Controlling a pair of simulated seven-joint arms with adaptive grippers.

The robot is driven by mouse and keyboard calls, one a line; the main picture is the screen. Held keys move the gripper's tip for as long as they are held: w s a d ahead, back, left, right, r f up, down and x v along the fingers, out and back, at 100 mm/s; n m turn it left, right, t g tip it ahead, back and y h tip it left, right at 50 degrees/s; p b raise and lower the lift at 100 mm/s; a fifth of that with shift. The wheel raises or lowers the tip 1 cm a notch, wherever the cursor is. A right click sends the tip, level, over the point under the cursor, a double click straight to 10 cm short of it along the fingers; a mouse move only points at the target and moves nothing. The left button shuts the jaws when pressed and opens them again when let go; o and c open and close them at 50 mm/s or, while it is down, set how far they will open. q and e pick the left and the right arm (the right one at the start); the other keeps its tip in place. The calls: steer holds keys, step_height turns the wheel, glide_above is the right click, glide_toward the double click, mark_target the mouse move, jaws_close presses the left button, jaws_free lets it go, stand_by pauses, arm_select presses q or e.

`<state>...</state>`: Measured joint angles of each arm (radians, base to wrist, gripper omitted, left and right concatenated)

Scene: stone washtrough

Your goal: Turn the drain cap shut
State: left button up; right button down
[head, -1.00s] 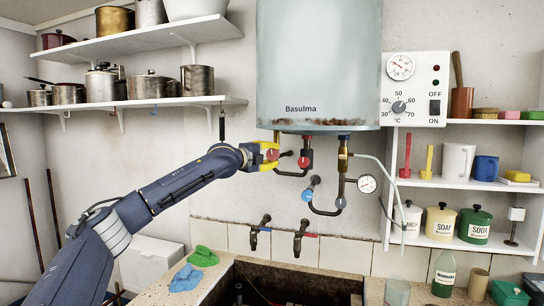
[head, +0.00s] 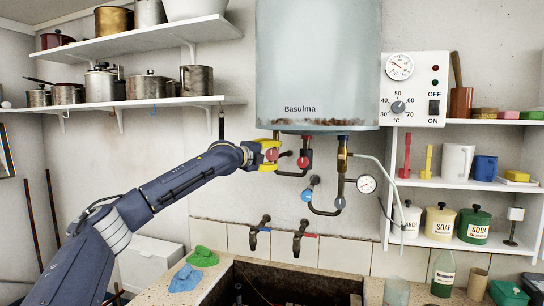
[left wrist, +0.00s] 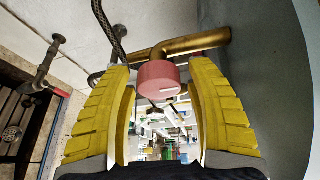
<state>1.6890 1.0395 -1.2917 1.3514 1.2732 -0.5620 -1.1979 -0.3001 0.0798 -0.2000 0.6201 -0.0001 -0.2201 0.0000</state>
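The drain cap is a round red-pink cap (left wrist: 158,78) with a pale line on its face, on the end of a brass pipe (left wrist: 195,42) under the boiler. In the head view the red cap (head: 271,155) shows among the yellow fingers of my left gripper (head: 268,155). In the left wrist view my left gripper (left wrist: 159,85) is open, with one finger on each side of the cap. A narrow gap shows on both sides, so I see no clear contact. My right gripper is not in view.
The boiler (head: 318,65) hangs just above the gripper. Red (head: 303,162) and blue (head: 307,195) valves and a gauge (head: 367,184) sit to the right. A braided hose (left wrist: 105,28) runs close by in the wrist view. The trough (head: 290,275) with two taps lies below.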

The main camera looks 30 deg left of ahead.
arm_select(q)
steer(key=shift+o, duration=0.4)
steer(key=shift+s+a, duration=0.1)
steer(key=shift+s, duration=0.25)
steer(key=s+a, duration=0.1)
steer(key=s, duration=1)
steer(key=shift+s+a+r, duration=0.15)
steer(key=shift+a+r, duration=0.05)
steer(key=shift+r, duration=0.15)
steer(key=shift+f, duration=0.1)
